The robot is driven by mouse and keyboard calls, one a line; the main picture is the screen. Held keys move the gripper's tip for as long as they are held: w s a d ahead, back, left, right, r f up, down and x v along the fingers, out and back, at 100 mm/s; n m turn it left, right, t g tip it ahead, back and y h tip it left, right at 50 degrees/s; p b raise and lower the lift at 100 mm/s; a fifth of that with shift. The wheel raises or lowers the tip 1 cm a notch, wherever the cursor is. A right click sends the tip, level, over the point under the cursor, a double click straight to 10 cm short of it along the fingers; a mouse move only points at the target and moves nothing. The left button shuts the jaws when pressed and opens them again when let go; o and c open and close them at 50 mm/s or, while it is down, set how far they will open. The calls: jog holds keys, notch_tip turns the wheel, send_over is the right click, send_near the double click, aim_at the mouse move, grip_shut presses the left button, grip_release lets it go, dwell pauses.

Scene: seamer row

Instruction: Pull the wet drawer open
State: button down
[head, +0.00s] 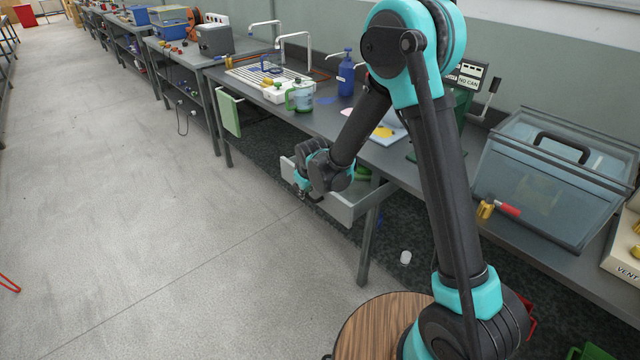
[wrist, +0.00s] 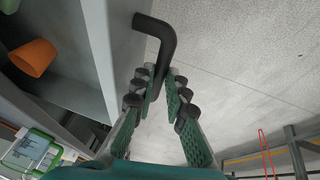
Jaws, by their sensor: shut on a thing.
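The grey drawer (head: 352,209) sticks out from under the bench in the head view, so it stands at least partly open. Its inside is mostly hidden by my arm. In the wrist view the drawer's front panel (wrist: 102,45) runs along the left, with a black bent handle (wrist: 160,40) on its outer side. My gripper (wrist: 163,88) is shut on the handle, whose lower end passes between the finger pads. In the head view my gripper (head: 304,188) is at the drawer's front, low beside the bench. An orange cup (wrist: 33,57) shows inside the drawer.
The grey bench (head: 320,120) above carries a blue bottle (head: 346,74), a jug (head: 302,95) and a drying rack. A clear bin (head: 550,180) stands at right. A round wooden stool top (head: 375,325) is near my base. Open floor lies left.

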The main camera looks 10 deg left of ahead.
jog(key=shift+s+a, duration=0.85)
jog(key=shift+s, duration=0.25)
jog(key=shift+s+a, duration=0.85)
jog(key=shift+s, duration=0.2)
jog(key=c, duration=1.5)
grip_release()
jog(key=shift+c, duration=0.2)
jog(key=v, duration=1.2)
jog(key=shift+d, duration=0.1)
